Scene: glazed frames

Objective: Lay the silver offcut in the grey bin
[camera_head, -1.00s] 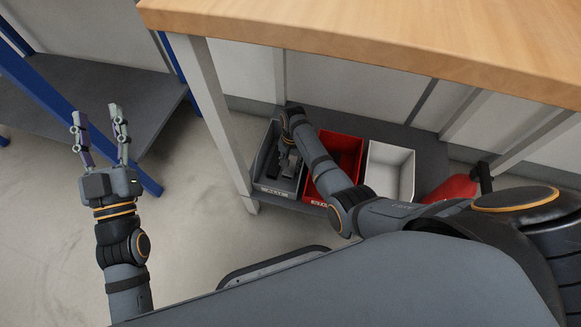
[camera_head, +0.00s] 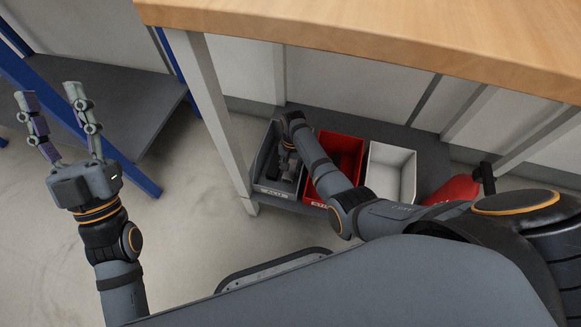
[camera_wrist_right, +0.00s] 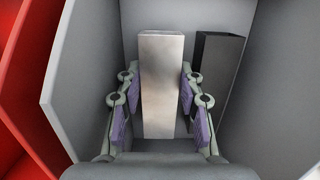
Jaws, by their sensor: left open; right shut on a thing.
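The silver offcut (camera_wrist_right: 160,85) is a bright metal bar between the purple pads of my right gripper (camera_wrist_right: 160,105) in the right wrist view. My right gripper is shut on it, inside the grey bin (camera_wrist_right: 77,90). Whether the offcut touches the bin's floor I cannot tell. In the head view the grey bin (camera_head: 262,160) is the leftmost on the low shelf, and my right gripper (camera_head: 286,168) reaches into it; the offcut is hidden there. My left gripper (camera_head: 57,125) is open and empty over the floor at the left.
A dark block (camera_wrist_right: 218,70) stands in the grey bin right of the offcut in the wrist view. A red bin (camera_head: 341,150) and a white bin (camera_head: 391,172) stand alongside. A wooden worktop (camera_head: 380,40) overhangs the shelf, with a grey leg (camera_head: 213,110) beside the grey bin.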

